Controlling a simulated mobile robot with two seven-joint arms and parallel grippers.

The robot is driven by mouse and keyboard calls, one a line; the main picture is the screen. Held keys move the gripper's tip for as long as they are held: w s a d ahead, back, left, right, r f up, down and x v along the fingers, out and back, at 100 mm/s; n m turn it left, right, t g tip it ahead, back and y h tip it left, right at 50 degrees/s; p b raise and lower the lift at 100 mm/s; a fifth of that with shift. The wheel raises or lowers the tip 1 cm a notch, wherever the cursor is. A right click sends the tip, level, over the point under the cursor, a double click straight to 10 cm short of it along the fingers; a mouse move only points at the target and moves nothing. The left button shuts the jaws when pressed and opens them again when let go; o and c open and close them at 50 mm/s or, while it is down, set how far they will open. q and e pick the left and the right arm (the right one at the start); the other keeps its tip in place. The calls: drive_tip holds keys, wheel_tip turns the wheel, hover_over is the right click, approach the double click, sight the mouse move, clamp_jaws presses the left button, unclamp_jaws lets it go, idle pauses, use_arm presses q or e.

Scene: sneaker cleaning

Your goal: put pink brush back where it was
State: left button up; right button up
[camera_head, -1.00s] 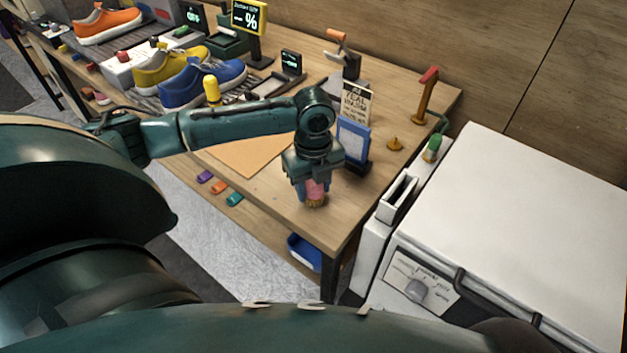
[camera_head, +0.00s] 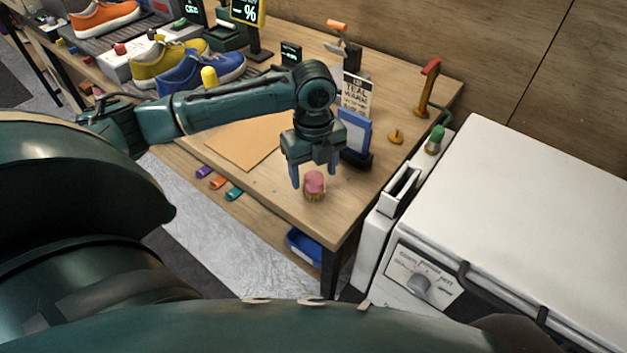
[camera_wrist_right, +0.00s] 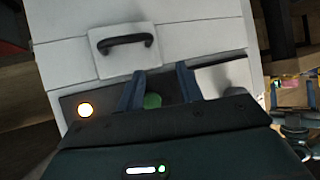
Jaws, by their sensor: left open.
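The pink brush (camera_head: 314,183) stands upright on the wooden table near its front right corner, pink top up and tan bristles down. My left gripper (camera_head: 315,176) is directly above it in the head view. Its fingers are spread, one on each side of the pink top, with the brush standing free between them. My right gripper (camera_wrist_right: 160,70) shows in the right wrist view with its two blue fingers apart. A green round thing (camera_wrist_right: 152,101) shows between those fingers; I cannot tell its distance.
A blue-framed stand (camera_head: 355,137) and a sign (camera_head: 356,95) stand just behind the left gripper. A white machine (camera_head: 540,200) stands to the right of the table. Several shoes, including a blue one (camera_head: 215,80), are at the back left. A tan mat (camera_head: 240,145) lies left of the brush.

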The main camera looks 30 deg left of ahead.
sight(313, 175)
use_arm(q)
wheel_tip(313, 175, up, 10)
drive_tip(key=shift+s+r, duration=0.15)
drive_tip(key=shift+r, duration=0.05)
use_arm(e)
drive_tip(key=shift+s+d+f, duration=0.15)
drive_tip(key=shift+s+f, duration=0.05)
drive_tip(key=shift+s, duration=0.05)
drive_tip(key=shift+w+r, duration=0.1)
drive_tip(key=shift+r, duration=0.05)
use_arm(q)
drive_tip(key=shift+s, duration=0.1)
